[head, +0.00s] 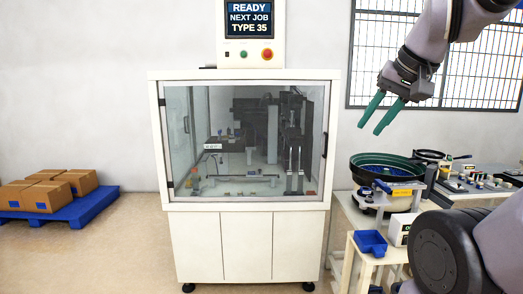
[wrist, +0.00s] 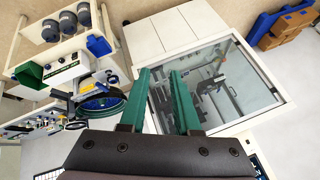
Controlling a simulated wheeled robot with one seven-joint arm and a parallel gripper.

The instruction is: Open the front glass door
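The front glass door (head: 225,165) of the white cabinet is in the middle of the head view. It looks closed, flush in its frame. Small dark fittings show on its left edge, and a dark upright handle (head: 324,145) is on its right edge. My gripper (head: 371,129) is up and to the right of the cabinet, apart from the door, with its two green fingers spread and nothing between them. In the wrist view my gripper (wrist: 160,72) points towards the cabinet, and the glass door (wrist: 262,98) shows tilted beyond the right finger.
A bowl feeder (head: 385,165) stands on a bench right of the cabinet, with a blue bin (head: 370,242) in front. A sign box (head: 250,35) tops the cabinet. Cartons on a blue pallet (head: 75,212) lie at left. The floor before the cabinet's left side is clear.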

